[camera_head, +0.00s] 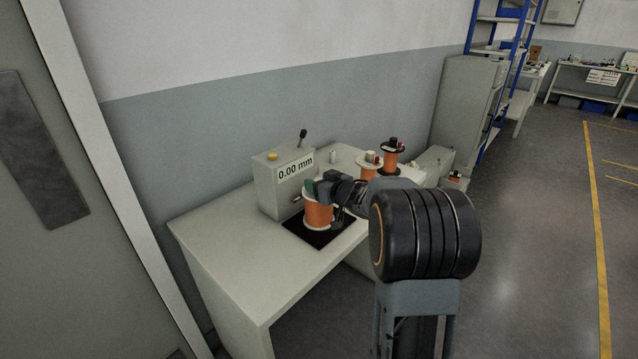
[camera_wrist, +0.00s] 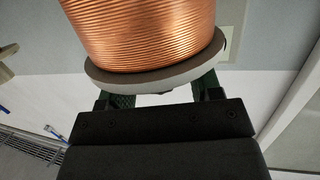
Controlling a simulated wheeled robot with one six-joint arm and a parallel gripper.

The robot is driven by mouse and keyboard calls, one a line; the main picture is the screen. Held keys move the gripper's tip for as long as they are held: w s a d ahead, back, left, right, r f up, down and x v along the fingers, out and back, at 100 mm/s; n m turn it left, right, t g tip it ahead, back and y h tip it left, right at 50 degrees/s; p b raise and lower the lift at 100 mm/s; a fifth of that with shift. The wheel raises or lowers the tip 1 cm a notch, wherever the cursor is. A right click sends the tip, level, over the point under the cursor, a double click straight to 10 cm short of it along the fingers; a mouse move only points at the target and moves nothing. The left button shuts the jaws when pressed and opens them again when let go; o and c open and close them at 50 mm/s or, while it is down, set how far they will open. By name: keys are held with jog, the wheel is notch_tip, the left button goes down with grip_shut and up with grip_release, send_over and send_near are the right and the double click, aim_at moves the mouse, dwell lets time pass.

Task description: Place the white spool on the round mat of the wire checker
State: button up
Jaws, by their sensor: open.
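A spool (camera_head: 318,216) of copper wire with white flanges stands upright at the front of the wire checker (camera_head: 280,185), over its dark mat (camera_head: 300,231). The mat looks black and square-cornered; no round outline can be made out. The checker is a grey box reading 0.00 mm. My gripper (camera_head: 322,190) is open at the spool's upper end and partly covers it. In the wrist view the copper winding and one white flange (camera_wrist: 150,80) fill the top, with the green fingers (camera_wrist: 163,94) on either side of the flange. Finger contact cannot be told.
A copper spool with a pale top (camera_head: 369,164) and one with black flanges (camera_head: 392,157) stand farther back on the table (camera_head: 235,236). A small white cylinder (camera_head: 332,157) is behind the checker. The table's front left is clear. A grey cabinet (camera_head: 463,105) stands beyond.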

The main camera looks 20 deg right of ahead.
jog(key=shift+r, duration=0.2)
jog(key=p+v, duration=0.2)
jog(key=v, duration=1)
jog(key=s+a+f+m+g+h, duration=0.1)
jog(key=s+a+f+g, duration=0.2)
jog(key=s+a+g, duration=0.3)
jog(key=s+a+f+m+g+h, duration=0.1)
jog(key=s+a+f+g, duration=0.3)
jog(key=s+a, duration=0.5)
jog(key=s+g+h, duration=0.1)
jog(key=s+g, duration=0.1)
jog(key=s, duration=0.1)
jog(key=shift+s+f+m+h, duration=0.15)
jog(key=shift+f+m+h, duration=0.15)
jog(key=shift+f+m, duration=0.1)
jog(key=shift+r, duration=0.1)
